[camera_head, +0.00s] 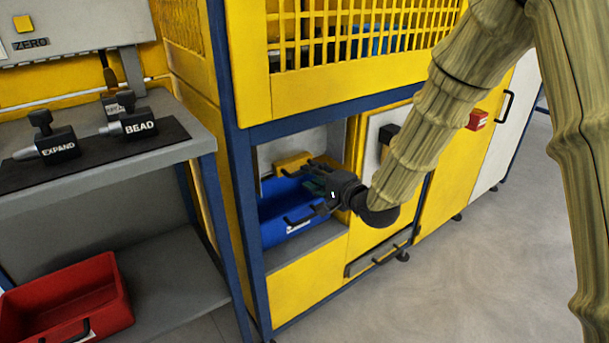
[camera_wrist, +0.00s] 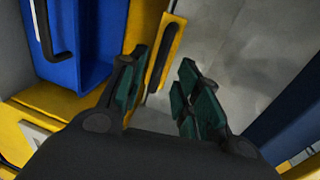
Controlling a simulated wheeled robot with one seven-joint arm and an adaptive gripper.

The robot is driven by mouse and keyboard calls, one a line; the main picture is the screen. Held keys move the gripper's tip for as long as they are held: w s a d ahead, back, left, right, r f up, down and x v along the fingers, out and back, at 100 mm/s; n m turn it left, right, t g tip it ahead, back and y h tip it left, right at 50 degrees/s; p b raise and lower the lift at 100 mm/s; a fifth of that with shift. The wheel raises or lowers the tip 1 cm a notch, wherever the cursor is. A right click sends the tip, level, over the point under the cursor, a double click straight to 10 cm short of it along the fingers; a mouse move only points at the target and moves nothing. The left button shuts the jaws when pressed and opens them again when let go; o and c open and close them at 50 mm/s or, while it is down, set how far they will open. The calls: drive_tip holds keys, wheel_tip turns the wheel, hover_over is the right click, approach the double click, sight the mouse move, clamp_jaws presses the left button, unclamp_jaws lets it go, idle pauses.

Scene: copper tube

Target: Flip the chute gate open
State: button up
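I cannot tell for certain which part is the chute gate. A yellow block-like piece (camera_head: 292,160) sits at the back of the alcove above the blue bin and may be it. The blue bin (camera_head: 285,232) stands in the alcove; its wall and dark handle also show at the upper left of the wrist view (camera_wrist: 90,40). My gripper (camera_head: 310,180) reaches leftward into the alcove opening, over the bin. In the wrist view, its green-padded fingers (camera_wrist: 160,92) are spread with nothing between them. Part of the alcove is hidden behind my gripper.
Blue frame posts (camera_head: 240,190) edge the alcove on the left. A yellow cage (camera_head: 350,50) is above. A panel with a black knob (camera_head: 388,133) is to the right. A bench (camera_head: 150,142) holds EXPAND and BEAD tools, with a red bin (camera_head: 70,300) below. The floor at right is clear.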

sight(289, 161)
drive_tip(key=shift+b+x, duration=0.4)
drive_tip(key=shift+x, duration=2.05)
clamp_jaws()
